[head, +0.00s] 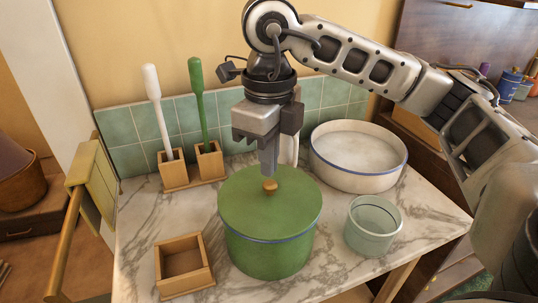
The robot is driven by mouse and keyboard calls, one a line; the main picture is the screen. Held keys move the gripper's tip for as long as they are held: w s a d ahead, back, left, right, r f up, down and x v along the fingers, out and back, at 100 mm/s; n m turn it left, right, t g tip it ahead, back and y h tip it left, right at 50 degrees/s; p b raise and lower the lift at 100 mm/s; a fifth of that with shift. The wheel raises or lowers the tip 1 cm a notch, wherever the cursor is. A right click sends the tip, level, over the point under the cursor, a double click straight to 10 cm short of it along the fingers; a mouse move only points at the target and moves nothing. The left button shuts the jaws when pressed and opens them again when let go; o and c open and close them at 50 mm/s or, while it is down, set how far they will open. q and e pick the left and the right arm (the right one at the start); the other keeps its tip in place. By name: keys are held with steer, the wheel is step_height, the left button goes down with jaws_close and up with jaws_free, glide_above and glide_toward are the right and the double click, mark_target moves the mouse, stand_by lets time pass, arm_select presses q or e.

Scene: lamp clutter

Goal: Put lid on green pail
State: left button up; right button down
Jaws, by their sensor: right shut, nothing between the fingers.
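A green pail (268,258) with a blue band near its rim stands on the marble counter. A green lid (246,212) with a small wooden knob (270,185) lies over the pail's top and looks level. From this angle I cannot tell whether it is fully seated all round. My right gripper (269,172) points down just above the knob, shut with nothing between its fingers. Whether the fingertips touch the knob is unclear. My left gripper is not in view.
A white basin (358,168) stands at the back right, with a pale glass pot (372,240) in front. An empty wooden box (184,262) is front left. Two wooden holders (174,176) with a white and a green brush (198,95) stand at the back left.

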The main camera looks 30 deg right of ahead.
steer(key=shift+f+b, duration=0.45)
steer(key=shift+f, duration=0.15)
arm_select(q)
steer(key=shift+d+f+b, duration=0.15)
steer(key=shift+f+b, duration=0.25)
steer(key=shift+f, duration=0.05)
arm_select(e)
steer(key=shift+f, duration=0.5)
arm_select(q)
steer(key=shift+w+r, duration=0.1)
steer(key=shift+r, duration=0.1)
arm_select(e)
steer(key=shift+r, duration=0.15)
